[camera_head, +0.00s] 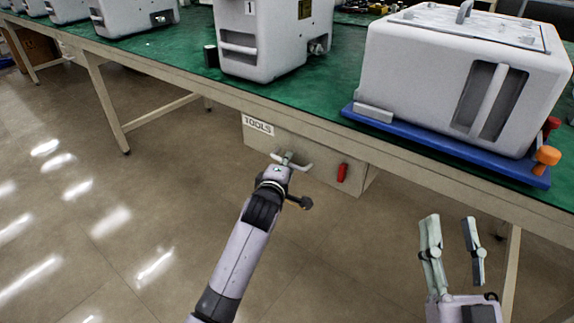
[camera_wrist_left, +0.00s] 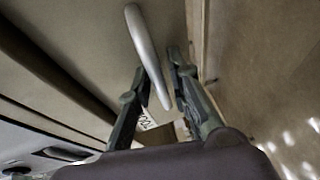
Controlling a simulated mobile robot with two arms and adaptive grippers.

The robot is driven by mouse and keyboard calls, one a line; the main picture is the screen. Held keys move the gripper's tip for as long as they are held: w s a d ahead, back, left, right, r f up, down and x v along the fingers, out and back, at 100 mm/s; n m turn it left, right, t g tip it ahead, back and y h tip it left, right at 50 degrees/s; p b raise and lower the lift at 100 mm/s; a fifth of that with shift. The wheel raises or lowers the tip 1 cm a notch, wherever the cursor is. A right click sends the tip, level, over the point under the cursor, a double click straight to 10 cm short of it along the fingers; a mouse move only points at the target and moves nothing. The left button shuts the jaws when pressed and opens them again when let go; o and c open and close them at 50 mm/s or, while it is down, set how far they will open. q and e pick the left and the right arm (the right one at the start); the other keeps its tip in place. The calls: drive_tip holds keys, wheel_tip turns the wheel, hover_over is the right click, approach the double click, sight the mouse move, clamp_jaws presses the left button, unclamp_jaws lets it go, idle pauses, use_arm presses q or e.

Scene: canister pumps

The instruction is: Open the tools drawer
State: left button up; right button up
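The tools drawer (camera_head: 318,165) is a beige box under the green-topped bench, with a white TOOLS label (camera_head: 258,125) at its upper left. It looks shut. Its pale bar handle (camera_head: 305,167) is partly hidden by my left gripper (camera_head: 287,157), which is at the drawer front. In the left wrist view, the metal handle (camera_wrist_left: 147,50) runs between the two fingers of the left gripper (camera_wrist_left: 156,65). The fingers are apart, with gaps beside the bar; contact is unclear. My right gripper (camera_head: 453,232) is open and empty at the lower right, away from the drawer.
A red object (camera_head: 342,172) is on the drawer front, right of the handle. On the bench (camera_head: 345,75) stand a large white canister (camera_head: 430,70) on a blue tray (camera_head: 440,145) and another white canister (camera_head: 262,40). The floor (camera_head: 130,220) at left is clear.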

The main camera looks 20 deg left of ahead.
use_arm(q)
drive_tip(key=shift+w, duration=0.1)
drive_tip(key=shift+c, duration=0.4)
clamp_jaws()
idle(0.3)
